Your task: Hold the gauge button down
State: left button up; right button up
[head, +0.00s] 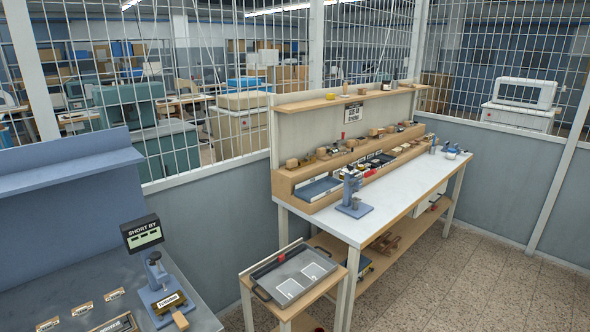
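A dark display box (140,230) marked "SHORT BY", with a pale green screen, stands on the grey bench at the lower left. Below it is a small blue press-like stand (156,273) with an upright post. A dark label plate (171,301) and a wooden piece (181,321) are at the stand's front. I cannot make out which part is the gauge button. Neither of my grippers shows in the head view.
Small labelled cards (82,309) lie on the bench's left part. A small wooden cart (252,277) with a grey tray stands right of it. A long white-topped workbench (400,196) holds another blue press (353,195). Tiled floor at the lower right is clear.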

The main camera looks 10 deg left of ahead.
aim_at(156, 256)
jog(key=u, duration=1.25)
